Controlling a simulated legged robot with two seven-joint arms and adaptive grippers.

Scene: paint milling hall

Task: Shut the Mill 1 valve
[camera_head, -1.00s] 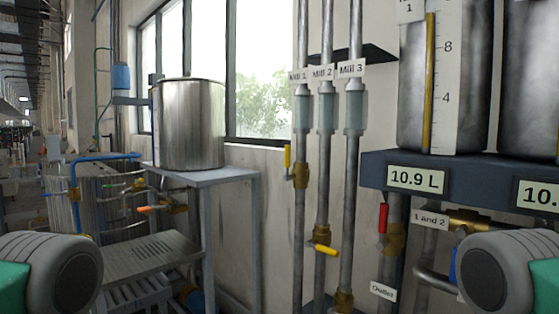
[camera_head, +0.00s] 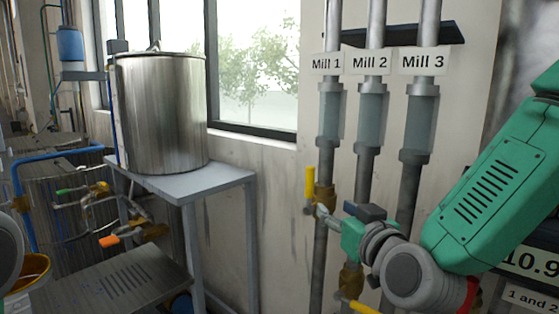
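The Mill 1 label (camera_head: 326,64) is on the leftmost of three vertical pipes. Below it, the Mill 1 valve has a brass body (camera_head: 325,195) and a yellow handle (camera_head: 310,183) that stands upright, along the pipe. My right gripper (camera_head: 318,210) reaches in from the right, with its tips at the valve body just below the handle. Whether it touches the valve, and whether its fingers are open or shut, I cannot tell. My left gripper is out of view.
The Mill 2 valve's yellow handle (camera_head: 355,304) sticks out sideways lower down. My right arm covers the lower Mill 3 pipe (camera_head: 419,125). A steel tank (camera_head: 160,115) stands on a grey table (camera_head: 215,181) to the left. A dark shelf (camera_head: 450,33) is behind the pipes.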

